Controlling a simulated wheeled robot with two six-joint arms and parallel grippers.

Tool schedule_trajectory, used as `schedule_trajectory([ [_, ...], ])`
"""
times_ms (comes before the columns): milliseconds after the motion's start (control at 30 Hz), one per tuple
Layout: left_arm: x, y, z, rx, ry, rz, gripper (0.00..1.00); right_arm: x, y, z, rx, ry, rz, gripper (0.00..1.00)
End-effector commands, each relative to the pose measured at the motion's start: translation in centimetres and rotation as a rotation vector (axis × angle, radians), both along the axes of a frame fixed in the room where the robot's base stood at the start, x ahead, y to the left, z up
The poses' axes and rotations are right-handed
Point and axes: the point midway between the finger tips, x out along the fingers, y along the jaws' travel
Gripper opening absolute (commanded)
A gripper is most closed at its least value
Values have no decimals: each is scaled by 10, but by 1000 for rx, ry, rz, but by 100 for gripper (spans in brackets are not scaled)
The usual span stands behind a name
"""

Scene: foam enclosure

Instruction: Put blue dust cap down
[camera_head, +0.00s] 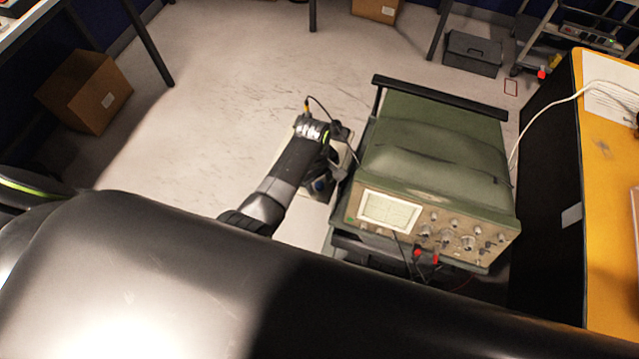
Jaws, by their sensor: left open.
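My left arm reaches in from the lower left, and its gripper (325,178) points down beside the left side of the green oscilloscope (436,150). The gripper is open, though its fingers are small and dark here. A small dark-blue patch (321,184) shows at the fingertips. It may be the blue dust cap, but I cannot tell for sure, nor whether it touches the fingers. A pale flat surface (313,193) lies under the gripper, partly hidden by my arm. My right gripper is not in view.
The oscilloscope sits on a dark cart, with red plugs (418,252) at its front. A yellow-topped bench (606,150) stands at the right. A cardboard box (85,92) and a grey case (471,54) rest on the floor. The floor left of my gripper is clear.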

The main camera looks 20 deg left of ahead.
Motion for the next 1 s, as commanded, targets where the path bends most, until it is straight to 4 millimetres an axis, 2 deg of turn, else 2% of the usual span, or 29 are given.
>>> schedule_trajectory([
  [200,0,0,0,0,-1,0,48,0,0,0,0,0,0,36],
  [567,0,0,0,0,0,0,2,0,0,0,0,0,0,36],
  [867,0,0,1,0,0,0,0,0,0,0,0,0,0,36],
  [1000,1,0,11,0,-3,0,0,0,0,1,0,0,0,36],
])
